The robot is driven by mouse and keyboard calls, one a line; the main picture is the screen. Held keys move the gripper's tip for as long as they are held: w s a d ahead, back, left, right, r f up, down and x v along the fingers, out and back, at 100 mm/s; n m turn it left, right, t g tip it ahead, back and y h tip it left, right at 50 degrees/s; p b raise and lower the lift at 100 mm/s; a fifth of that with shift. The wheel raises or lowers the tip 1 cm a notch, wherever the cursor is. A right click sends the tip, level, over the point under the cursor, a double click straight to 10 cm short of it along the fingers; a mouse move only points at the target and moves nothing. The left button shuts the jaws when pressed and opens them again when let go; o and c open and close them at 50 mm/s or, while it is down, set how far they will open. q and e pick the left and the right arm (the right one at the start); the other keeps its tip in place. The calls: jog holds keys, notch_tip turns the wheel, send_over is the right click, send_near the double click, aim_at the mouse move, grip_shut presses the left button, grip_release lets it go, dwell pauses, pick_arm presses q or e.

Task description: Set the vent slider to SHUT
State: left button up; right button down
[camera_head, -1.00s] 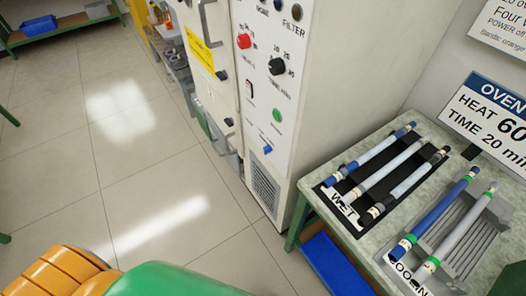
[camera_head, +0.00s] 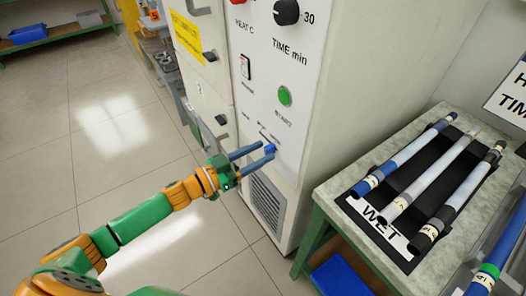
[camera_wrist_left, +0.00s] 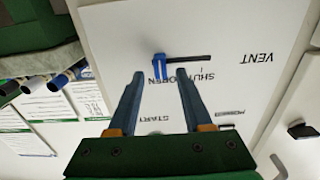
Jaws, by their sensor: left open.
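The vent slider's blue knob (camera_head: 270,148) is low on the oven's white front panel. In the left wrist view, where the panel is upside down, the knob (camera_wrist_left: 160,66) is at the left end of a dark horizontal slot (camera_wrist_left: 190,58). The words SHUT and OPEN are beside the slot, partly covered; the knob's end appears to be the OPEN one. My left gripper (camera_head: 267,151) is open, pointing at the panel. Its two blue fingers (camera_wrist_left: 158,76) are on either side of the knob, with a gap. Whether the tips reach around it is unclear. My right gripper is out of view.
Above the slider are a green START button (camera_head: 285,96), a rocker switch (camera_head: 245,67) and a black time knob (camera_head: 287,12). A bench with a black WET rack (camera_head: 383,225) of several rods is to the right. Open floor (camera_head: 110,170) is at left.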

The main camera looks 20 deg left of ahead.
pick_arm(q)
jog(key=shift+x, duration=0.8)
grip_shut()
dwell(0.9)
